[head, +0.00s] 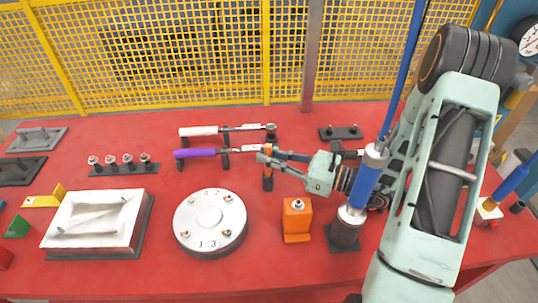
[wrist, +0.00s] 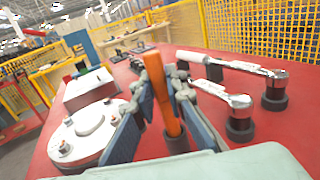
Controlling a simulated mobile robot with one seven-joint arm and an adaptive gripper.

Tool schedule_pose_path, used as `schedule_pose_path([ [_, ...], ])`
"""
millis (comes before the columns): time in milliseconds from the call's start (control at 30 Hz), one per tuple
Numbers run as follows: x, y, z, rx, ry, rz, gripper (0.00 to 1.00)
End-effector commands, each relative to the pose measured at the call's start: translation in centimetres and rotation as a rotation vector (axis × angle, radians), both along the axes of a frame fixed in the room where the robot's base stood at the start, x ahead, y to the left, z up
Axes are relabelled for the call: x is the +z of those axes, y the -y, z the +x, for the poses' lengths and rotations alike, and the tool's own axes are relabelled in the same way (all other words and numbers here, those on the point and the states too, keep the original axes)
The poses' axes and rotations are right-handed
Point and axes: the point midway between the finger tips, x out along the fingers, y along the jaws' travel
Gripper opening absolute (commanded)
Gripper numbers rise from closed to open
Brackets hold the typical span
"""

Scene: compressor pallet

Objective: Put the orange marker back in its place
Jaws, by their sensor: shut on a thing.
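The orange marker (wrist: 160,92) stands nearly upright between the fingers of my gripper (wrist: 160,85) in the wrist view. The fingers are shut on it. Its lower end meets a dark round piece (wrist: 177,143); I cannot tell if this is a holder cup or part of the marker. In the head view my gripper (head: 264,156) is above the middle of the red table, and a short orange part of the marker (head: 268,172) shows below the fingers, with the dark piece under it. The fingers hide the marker's middle.
A white numbered disc (head: 210,220) is front left of my gripper. An orange block (head: 297,217) with a nut is in front. White-handled (head: 197,131) and purple-handled (head: 193,153) wrenches lie on stands close behind and left. A white tray (head: 62,220) stands at left.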

Motion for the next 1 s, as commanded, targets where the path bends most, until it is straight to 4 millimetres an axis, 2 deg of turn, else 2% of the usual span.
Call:
schedule_pose_path([
  [1000, -2.1, 0.0, 0.0, 0.0, 0.001, 0.0, 0.0],
])
